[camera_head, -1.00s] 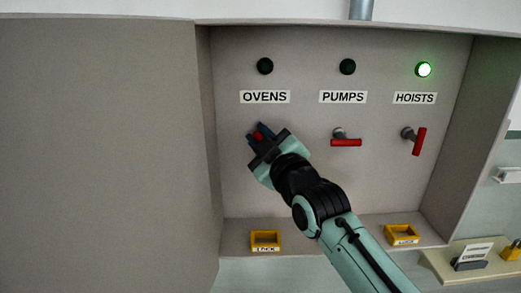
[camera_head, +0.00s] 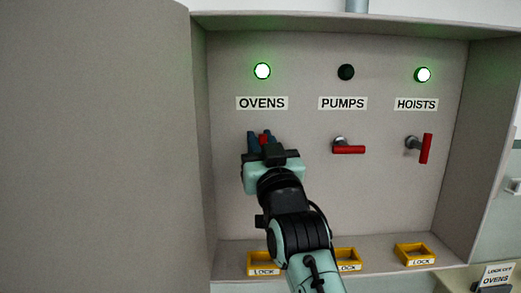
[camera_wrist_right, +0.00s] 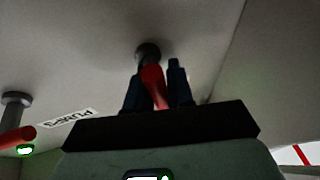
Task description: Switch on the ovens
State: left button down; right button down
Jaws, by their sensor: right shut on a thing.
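The OVENS lamp (camera_head: 262,71) glows green above its label (camera_head: 262,103). Below it, my right gripper (camera_head: 264,140) is shut on the red OVENS handle (camera_head: 264,138), which is mostly hidden by the fingers and now points upright. In the right wrist view the red OVENS handle (camera_wrist_right: 154,88) sits between the two dark fingers of my right gripper (camera_wrist_right: 158,90), with its dark round mount on the panel behind. My left gripper is not in view.
The PUMPS lamp (camera_head: 346,72) is dark and its red handle (camera_head: 348,149) lies level. The HOISTS lamp (camera_head: 423,75) is green and its handle (camera_head: 427,148) is upright. Yellow LOCK pieces (camera_head: 414,262) rest on the bottom ledge. A grey door or wall (camera_head: 90,150) stands left.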

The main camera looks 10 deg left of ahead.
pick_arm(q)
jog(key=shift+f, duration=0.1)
pick_arm(e)
jog(key=shift+m, duration=0.3)
jog(key=c, duration=1.1)
grip_release()
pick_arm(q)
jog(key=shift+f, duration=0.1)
pick_arm(e)
jog(key=shift+s, duration=0.1)
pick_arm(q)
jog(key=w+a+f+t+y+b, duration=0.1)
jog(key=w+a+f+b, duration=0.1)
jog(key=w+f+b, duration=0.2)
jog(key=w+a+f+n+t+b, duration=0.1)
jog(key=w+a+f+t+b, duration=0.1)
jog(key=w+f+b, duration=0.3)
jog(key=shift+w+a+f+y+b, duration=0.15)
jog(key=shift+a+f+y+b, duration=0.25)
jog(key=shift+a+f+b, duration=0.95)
pick_arm(e)
jog(key=v, duration=1.3)
jog(key=shift+p, duration=0.35)
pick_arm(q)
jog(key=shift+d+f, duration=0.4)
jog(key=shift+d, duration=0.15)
pick_arm(e)
jog(key=shift+s+f, duration=0.1)
